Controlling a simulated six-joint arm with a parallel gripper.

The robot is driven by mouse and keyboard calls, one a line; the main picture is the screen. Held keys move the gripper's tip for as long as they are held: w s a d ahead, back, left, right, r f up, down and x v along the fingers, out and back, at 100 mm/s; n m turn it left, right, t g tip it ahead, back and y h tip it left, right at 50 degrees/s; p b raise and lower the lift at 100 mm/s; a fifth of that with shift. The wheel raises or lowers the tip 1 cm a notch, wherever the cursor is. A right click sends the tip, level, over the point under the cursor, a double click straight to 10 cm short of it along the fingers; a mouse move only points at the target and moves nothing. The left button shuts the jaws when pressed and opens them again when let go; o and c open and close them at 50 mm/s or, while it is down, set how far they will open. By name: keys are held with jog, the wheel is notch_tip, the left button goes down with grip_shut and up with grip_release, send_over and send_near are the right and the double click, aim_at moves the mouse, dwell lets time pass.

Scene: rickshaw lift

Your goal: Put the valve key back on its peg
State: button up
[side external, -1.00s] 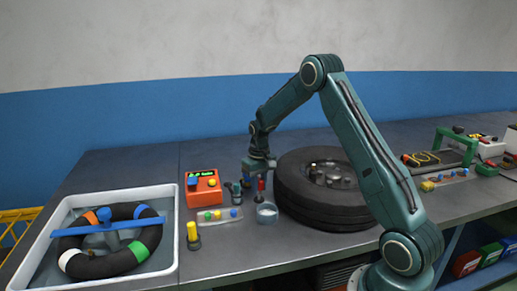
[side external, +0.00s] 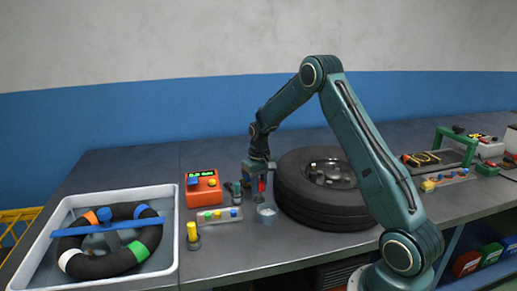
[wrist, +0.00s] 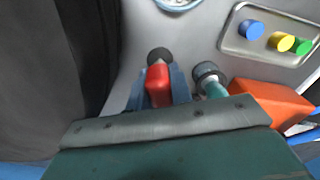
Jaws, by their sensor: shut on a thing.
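My gripper (side external: 261,178) is at the near left side of the big tyre, above the bench. It is shut on a red-handled tool, which I take to be the valve key (side external: 262,186). In the wrist view the red handle (wrist: 158,84) sits between my blue fingers (wrist: 160,90), with a dark round end (wrist: 160,56) beyond it. I cannot tell whether this end touches the bench or a peg. I cannot make out the peg for certain.
A teal piece with a dark knob (wrist: 207,73) stands close beside my gripper. A small cup (side external: 266,214), a tray of coloured caps (side external: 220,216), an orange box (side external: 203,190) and the tyre (side external: 325,212) are nearby. A white water basin (side external: 172,250) is left.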

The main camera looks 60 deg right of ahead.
jog(key=shift+f, duration=1.1)
dwell(1.1)
jog(key=o, duration=1.2)
jog(key=shift+r, duration=3.5)
jog(key=shift+a+r, duration=0.1)
